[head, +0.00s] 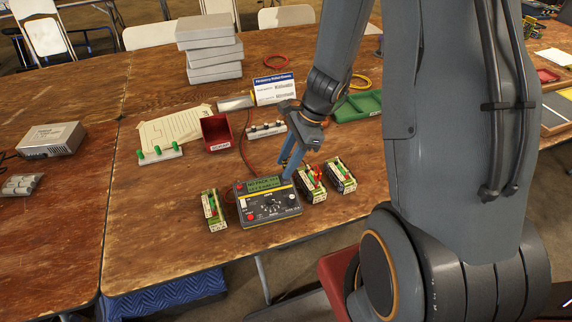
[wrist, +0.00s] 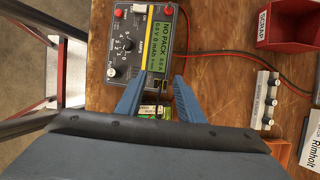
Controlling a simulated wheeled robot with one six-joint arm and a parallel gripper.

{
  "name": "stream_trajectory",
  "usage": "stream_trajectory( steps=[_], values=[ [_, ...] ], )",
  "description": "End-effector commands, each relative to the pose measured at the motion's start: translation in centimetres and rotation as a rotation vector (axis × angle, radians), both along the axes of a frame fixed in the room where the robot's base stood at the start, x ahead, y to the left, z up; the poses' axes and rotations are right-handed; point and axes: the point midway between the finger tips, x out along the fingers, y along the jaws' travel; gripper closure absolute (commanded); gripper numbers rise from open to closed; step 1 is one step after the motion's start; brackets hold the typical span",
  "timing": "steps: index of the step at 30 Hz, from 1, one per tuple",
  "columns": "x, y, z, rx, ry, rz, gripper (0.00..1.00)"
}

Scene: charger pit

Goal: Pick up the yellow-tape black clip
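My gripper (head: 287,170) is over the right end of the dark meter (head: 262,212), reaching down from the right. In the wrist view its two blue fingers (wrist: 160,83) are spread apart, with no object clearly held between them. The meter (wrist: 122,62) lies just beyond the fingertips, its display lit "NO PACK". A small green-and-white pack (wrist: 150,110) shows low between the fingers, partly covered by my gripper. I cannot make out the yellow-tape black clip with certainty; it is too small or hidden by the fingers.
Packs stand left (head: 213,211) and right (head: 311,186) of the meter, another (head: 340,175) beyond. Red and black leads (wrist: 220,55) run across the table. The front-left tabletop is clear.

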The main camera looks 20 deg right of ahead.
Motion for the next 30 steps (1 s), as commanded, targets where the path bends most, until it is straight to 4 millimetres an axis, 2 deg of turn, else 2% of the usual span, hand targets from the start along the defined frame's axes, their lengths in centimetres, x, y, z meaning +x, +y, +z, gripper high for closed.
stream_trajectory(
  steps=[4, 11, 17, 30],
  values=[
    [-0.01, 0.29, -0.8, -0.002, 0.0, 0.001, 0.66],
    [0.01, 0.32, -0.85, -0.002, 0.0, 0.001, 0.67],
    [0.0, 0.32, -0.84, -0.002, 0.0, 0.001, 1.0],
    [0.06, 0.32, -0.32, -0.001, -0.002, 0.001, 1.0]
  ],
)
